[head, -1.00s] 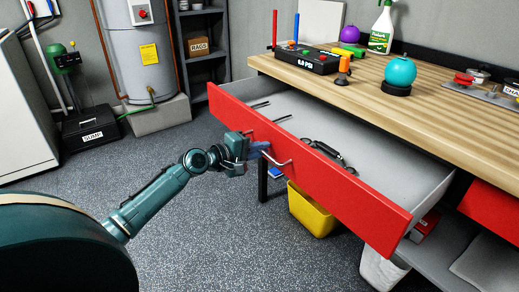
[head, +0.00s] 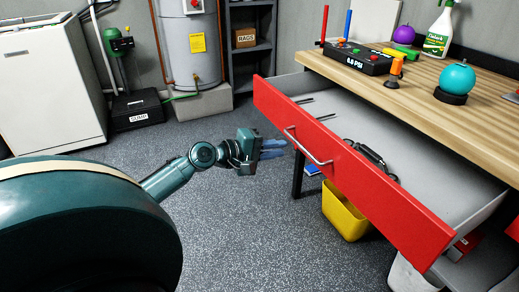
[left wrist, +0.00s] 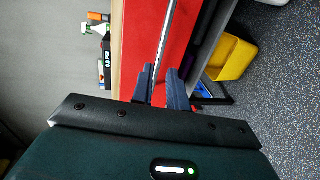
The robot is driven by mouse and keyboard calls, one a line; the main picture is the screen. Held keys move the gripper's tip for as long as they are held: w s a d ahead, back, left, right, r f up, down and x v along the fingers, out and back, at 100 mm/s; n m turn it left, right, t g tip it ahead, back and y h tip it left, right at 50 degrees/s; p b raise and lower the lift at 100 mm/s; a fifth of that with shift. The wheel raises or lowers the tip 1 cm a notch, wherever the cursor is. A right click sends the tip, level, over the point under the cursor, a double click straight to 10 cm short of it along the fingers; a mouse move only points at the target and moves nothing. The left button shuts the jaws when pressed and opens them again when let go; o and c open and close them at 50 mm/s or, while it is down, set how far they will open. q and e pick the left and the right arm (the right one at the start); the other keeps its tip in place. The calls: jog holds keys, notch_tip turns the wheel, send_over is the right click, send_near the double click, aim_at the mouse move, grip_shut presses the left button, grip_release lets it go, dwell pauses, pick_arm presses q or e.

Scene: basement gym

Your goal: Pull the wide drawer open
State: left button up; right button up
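The wide red drawer (head: 365,182) stands pulled well out from under the wooden workbench, its grey inside showing. Its silver bar handle (head: 308,148) is on the red front; it also shows in the left wrist view (left wrist: 164,38). My left gripper (head: 284,148) is in front of the handle's left part, fingers pointing at the drawer front. In the left wrist view its two dark fingers (left wrist: 163,72) are apart, with the bar lined up beyond the gap and not clamped. My right gripper is out of view.
Dark tools (head: 370,155) lie in the drawer. A yellow bin (head: 345,212) stands below it. The workbench top (head: 415,88) holds a teal ball (head: 457,78), a spray bottle (head: 439,32) and a black box (head: 357,58). The speckled floor before the drawer is clear.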

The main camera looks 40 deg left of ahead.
pick_arm(q)
jog(key=v, duration=0.5)
dwell(0.4)
